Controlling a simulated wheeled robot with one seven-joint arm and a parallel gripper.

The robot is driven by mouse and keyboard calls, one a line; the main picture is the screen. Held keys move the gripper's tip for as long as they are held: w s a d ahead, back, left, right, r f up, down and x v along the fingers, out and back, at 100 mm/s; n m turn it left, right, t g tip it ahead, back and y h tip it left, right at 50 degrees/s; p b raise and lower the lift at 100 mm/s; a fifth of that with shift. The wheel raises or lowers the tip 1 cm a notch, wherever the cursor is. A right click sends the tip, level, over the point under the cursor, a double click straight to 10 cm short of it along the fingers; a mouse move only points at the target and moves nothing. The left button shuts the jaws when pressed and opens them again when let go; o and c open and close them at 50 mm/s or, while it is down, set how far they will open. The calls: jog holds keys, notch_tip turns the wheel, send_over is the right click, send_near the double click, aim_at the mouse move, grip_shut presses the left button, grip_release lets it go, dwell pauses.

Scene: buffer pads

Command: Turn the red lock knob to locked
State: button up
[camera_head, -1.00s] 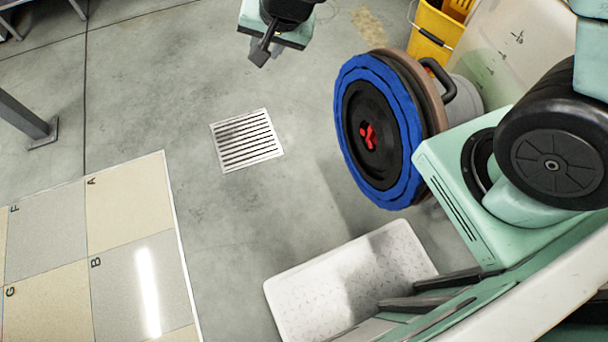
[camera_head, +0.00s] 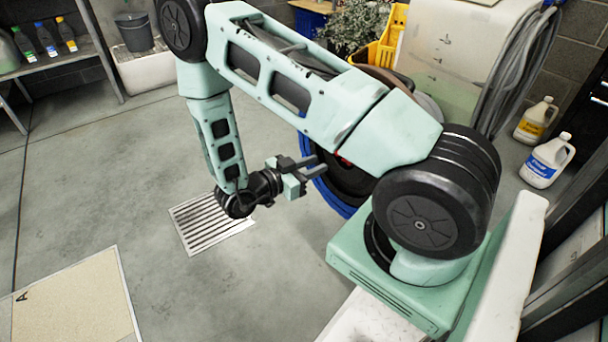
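The red lock knob (camera_head: 344,158) shows only as a small sliver under my forearm, on the dark hub of a round pad. The pad's blue rim (camera_head: 328,197) shows below my arm; most of the pad is hidden, and the knob's setting cannot be read. My gripper (camera_head: 318,166) is just left of the hub, with its fingers pointing right towards the knob. The two dark fingers look apart, with nothing seen between them. Contact with the knob is not visible.
A floor drain (camera_head: 208,220) lies below my gripper. A yellow bucket (camera_head: 390,42) and a plant (camera_head: 352,28) stand behind the pad. White jugs (camera_head: 546,162) stand at the right. Shelving (camera_head: 62,62) is at the far left. Open floor lies left.

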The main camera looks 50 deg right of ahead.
jog(key=r+b+x, duration=0.1)
jog(key=x, duration=0.8)
jog(key=shift+d+f, duration=0.15)
jog(key=shift+f, duration=0.35)
dwell(0.4)
